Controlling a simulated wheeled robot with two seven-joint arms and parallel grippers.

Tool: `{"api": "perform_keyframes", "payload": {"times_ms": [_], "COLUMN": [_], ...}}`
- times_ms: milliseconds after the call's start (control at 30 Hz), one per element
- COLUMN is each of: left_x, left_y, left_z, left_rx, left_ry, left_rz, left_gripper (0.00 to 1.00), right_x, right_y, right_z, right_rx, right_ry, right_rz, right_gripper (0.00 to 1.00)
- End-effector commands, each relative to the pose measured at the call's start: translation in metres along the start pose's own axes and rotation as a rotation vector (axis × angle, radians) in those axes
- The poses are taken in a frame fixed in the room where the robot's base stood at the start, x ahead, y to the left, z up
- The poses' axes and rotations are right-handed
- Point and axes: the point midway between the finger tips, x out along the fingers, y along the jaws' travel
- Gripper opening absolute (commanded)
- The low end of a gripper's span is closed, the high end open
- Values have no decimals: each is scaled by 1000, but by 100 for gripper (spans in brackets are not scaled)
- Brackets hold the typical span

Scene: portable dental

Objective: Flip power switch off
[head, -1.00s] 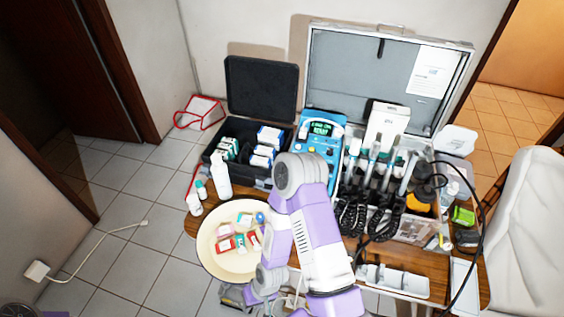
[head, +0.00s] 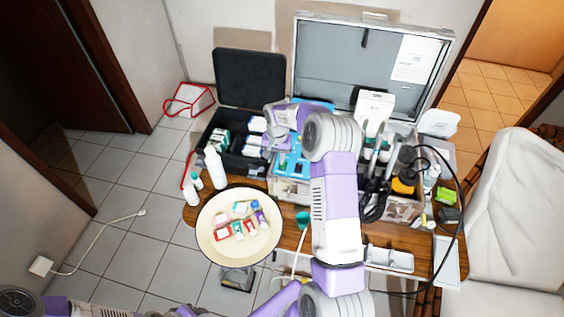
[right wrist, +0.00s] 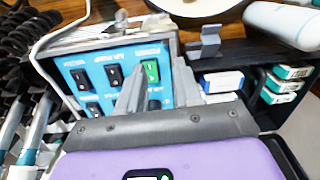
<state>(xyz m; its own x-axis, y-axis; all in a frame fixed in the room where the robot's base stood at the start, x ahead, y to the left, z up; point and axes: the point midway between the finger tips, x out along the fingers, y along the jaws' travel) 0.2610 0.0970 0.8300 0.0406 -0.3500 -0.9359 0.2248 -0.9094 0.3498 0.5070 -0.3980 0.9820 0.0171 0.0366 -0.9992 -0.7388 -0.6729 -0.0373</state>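The power switch (right wrist: 151,70) is a green rocker under a "POWER" label on a blue control panel (right wrist: 93,58), seen in the right wrist view. Black rockers sit beside it on the panel. My right gripper (right wrist: 161,80) is open, with its two grey fingertips apart and empty, right at the green switch. Whether a finger touches the switch I cannot tell. In the head view, my right gripper (head: 281,142) is over the blue unit (head: 290,164), and my arm hides much of that unit and the switch. My left gripper is not in view; only parts of my left arm show at the bottom left.
An open black case (head: 248,78) with small boxes stands left of the unit. A large open metal case (head: 320,50) with handpieces and coiled cords is behind and right. A round tray (head: 212,246), bottles (head: 215,168) and a black cable (head: 462,200) are nearby.

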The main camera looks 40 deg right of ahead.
Motion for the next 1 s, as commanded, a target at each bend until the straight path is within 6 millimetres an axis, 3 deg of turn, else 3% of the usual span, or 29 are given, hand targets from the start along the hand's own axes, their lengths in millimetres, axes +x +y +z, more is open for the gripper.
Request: {"api": "perform_keyframes", "payload": {"times_ms": [67,167,600,1000], "left_x": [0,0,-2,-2], "left_y": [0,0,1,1], "left_z": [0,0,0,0], "left_rx": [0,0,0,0], "left_ry": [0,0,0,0], "left_rz": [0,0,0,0], "left_gripper": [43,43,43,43], "right_x": [-15,-20,40,51], "right_y": [10,17,20,20], "right_z": [-13,-18,-19,-20], "right_rx": [41,64,65,65], "right_ry": [13,16,15,17], "right_rz": [21,36,38,37], "right_gripper": [34,34,34,34]}}
